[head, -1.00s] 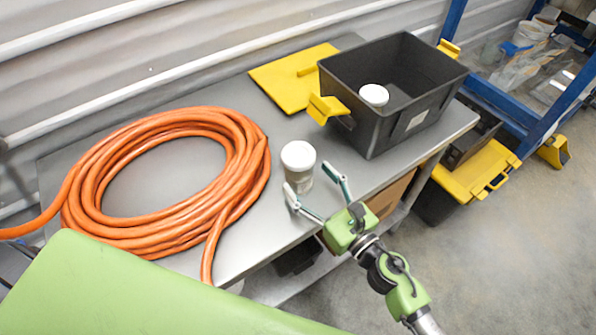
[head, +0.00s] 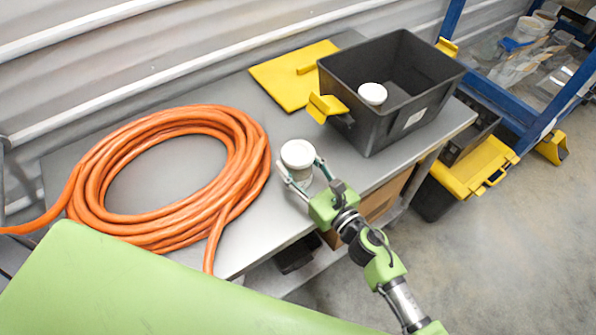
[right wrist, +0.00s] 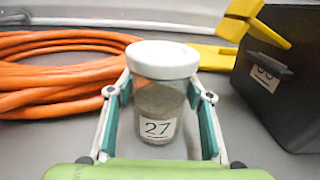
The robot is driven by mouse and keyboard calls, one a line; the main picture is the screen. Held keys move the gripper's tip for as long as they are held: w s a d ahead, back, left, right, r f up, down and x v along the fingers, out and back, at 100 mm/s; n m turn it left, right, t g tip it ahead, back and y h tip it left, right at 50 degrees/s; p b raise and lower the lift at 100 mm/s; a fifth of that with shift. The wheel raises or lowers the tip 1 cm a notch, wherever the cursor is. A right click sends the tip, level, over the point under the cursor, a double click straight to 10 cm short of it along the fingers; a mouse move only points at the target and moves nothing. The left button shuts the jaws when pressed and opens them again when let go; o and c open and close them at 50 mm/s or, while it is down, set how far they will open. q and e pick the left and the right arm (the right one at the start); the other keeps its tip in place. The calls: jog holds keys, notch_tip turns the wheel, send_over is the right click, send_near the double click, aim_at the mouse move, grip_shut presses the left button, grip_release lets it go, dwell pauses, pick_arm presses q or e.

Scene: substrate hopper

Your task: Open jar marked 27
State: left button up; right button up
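The jar marked 27 (right wrist: 158,108) stands upright on the grey table, clear-walled with grey-brown contents and a white lid (right wrist: 162,60). In the head view its lid (head: 298,153) is on, right of the hose. My right gripper (head: 301,168) reaches in from the front right, its fingers on either side of the jar. In the right wrist view the teal finger pads (right wrist: 159,90) flank the jar, with narrow gaps that look like no firm contact. My left gripper is not in view.
A coiled orange hose (head: 232,190) lies left of the jar. A black bin (head: 375,125) with yellow clips holds another white-lidded container (head: 372,93). A yellow lid (head: 290,75) lies behind. The table's front edge is close to the jar.

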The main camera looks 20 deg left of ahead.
aim_at(298, 153)
jog(key=shift+r, duration=0.1)
jog(key=shift+r+p, duration=0.3)
jog(key=shift+r, duration=0.25)
notch_tip(298, 153, up, 3)
jog(key=shift+s+p, duration=0.15)
jog(key=shift+p, duration=0.6)
jog(key=s+d+r+p, duration=0.1)
jog(key=s+r, duration=0.3)
jog(key=s, duration=0.3)
jog(key=s+r+p, duration=0.2)
jog(key=s+r, duration=0.2)
jog(key=s, duration=0.2)
jog(key=shift+s+d+r+p, duration=0.3)
jog(key=shift+s+d+r, duration=0.05)
jog(key=shift+d+r, duration=0.05)
jog(key=o, duration=0.4)
jog(key=shift+c, duration=0.2)
jog(key=c, duration=0.6)
